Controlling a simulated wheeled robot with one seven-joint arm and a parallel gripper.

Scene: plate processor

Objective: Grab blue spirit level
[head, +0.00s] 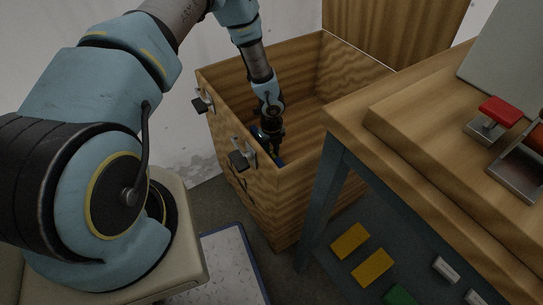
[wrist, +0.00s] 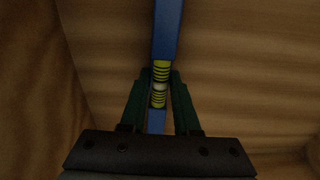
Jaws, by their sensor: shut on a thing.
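The blue spirit level is a long blue bar (wrist: 168,30) with yellow-and-black vial parts, seen in the wrist view running from the top edge down between the fingers. My gripper (wrist: 159,88) is shut on it, with one dark green finger on each side of the vial part. In the head view my gripper (head: 272,147) reaches down into the wooden box (head: 265,66). Only a small blue bit of the spirit level (head: 280,162) shows there, just above the box's front wall. The rest of it is hidden by that wall and the gripper.
The box has wooden walls, metal latches (head: 240,160) on its outer side and a raised lid (head: 395,28) at the back. A wooden workbench (head: 420,120) with a red-topped part (head: 500,110) stands close on the right. The box interior right of my gripper looks clear.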

